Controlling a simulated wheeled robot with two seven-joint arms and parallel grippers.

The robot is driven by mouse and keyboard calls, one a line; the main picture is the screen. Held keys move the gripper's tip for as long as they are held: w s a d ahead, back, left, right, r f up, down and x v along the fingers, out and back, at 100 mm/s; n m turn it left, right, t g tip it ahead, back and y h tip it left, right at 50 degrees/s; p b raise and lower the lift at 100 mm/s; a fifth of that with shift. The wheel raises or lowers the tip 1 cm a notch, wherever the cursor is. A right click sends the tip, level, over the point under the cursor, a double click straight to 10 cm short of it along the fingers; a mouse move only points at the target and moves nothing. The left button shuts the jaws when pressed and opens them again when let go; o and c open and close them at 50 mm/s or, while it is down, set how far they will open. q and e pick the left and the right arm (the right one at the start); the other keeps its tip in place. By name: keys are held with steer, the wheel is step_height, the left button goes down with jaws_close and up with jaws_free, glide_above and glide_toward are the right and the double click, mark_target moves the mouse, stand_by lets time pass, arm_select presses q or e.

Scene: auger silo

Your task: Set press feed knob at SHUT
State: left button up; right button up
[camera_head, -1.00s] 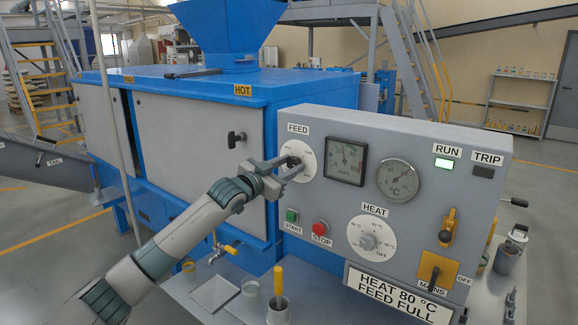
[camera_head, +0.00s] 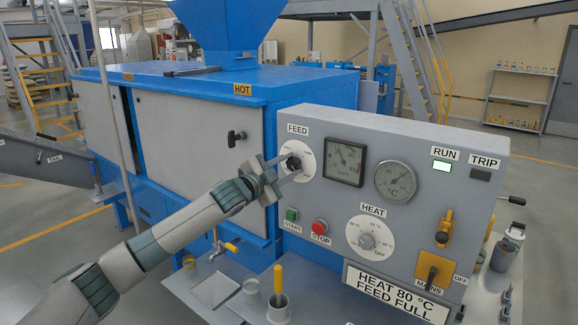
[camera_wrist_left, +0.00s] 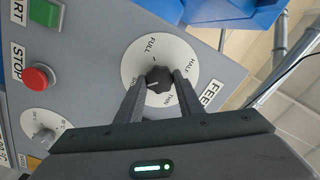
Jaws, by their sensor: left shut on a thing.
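The feed knob is a black knob (camera_head: 293,162) on a round white dial (camera_head: 306,160) at the upper left of the grey panel. In the left wrist view the knob (camera_wrist_left: 160,86) sits between the fingertips, and the dial (camera_wrist_left: 136,68) shows the words FULL, HALF and THIN. The SHUT label is not readable. My left gripper (camera_head: 290,167) is shut on the feed knob; it also shows in the left wrist view (camera_wrist_left: 156,90). My right gripper is not in view.
Below the dial are a green START button (camera_head: 291,215) and a red STOP button (camera_head: 319,227). The heat dial (camera_head: 369,239), two gauges and yellow switches lie to the right. The blue machine (camera_head: 320,80) stands behind. A pot with a yellow-handled tool (camera_head: 278,285) stands below.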

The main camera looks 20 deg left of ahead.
arm_select(q)
steer(key=shift+f, duration=0.2)
steer(key=o, duration=1.1)
steer(key=shift+r, duration=0.1)
steer(key=shift+c, duration=0.2)
steer(key=shift+s, duration=0.1)
steer(key=shift+b+v, duration=0.45)
steer(key=shift+v, duration=0.35)
steer(key=b+v, duration=0.5)
steer(key=v, duration=1)
steer(key=shift+s+a, duration=0.15)
steer(key=shift+s, duration=0.15)
